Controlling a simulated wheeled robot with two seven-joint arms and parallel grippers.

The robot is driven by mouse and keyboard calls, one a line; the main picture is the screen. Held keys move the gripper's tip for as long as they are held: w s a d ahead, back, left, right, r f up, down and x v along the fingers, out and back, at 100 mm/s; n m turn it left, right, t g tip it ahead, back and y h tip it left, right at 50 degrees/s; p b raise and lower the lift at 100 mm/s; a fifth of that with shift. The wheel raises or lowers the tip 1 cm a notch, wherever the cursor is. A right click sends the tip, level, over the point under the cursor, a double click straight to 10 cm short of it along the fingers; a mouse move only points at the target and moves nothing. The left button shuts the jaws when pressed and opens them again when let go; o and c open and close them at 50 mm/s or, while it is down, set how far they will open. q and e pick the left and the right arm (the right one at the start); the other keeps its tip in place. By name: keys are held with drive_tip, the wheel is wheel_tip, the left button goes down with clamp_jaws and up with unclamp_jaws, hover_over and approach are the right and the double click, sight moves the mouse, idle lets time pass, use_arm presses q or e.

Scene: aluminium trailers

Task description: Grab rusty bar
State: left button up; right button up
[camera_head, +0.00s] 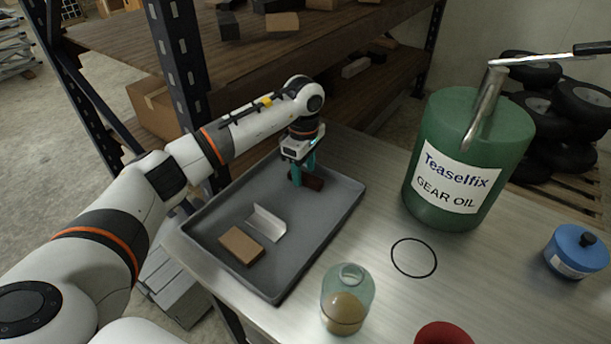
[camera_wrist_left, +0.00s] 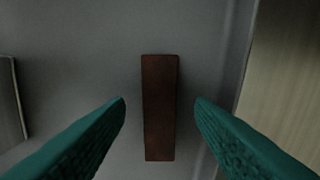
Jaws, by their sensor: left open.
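The rusty bar (camera_head: 312,181) is a short dark red-brown block lying in the far part of the grey tray (camera_head: 323,222). In the left wrist view the bar (camera_wrist_left: 160,108) runs up and down the picture, between the two teal fingers. My left gripper (camera_head: 301,179) is over the bar with its fingers pointing down. It is open, and in the left wrist view the gripper (camera_wrist_left: 160,104) shows a gap on both sides of the bar. The fingers hide part of the bar in the head view. My right gripper is not in view.
The tray also holds a brown block (camera_head: 241,246) and a silver angle piece (camera_head: 267,223). On the table stand a glass jar (camera_head: 347,299), a green gear oil drum (camera_head: 462,150), a blue container (camera_head: 577,252) and a red object (camera_head: 443,334). A black ring (camera_head: 414,239) lies flat.

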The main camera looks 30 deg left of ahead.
use_arm(q)
drive_tip(key=shift+f, duration=0.55)
clamp_jaws()
drive_tip(key=shift+r, duration=0.1)
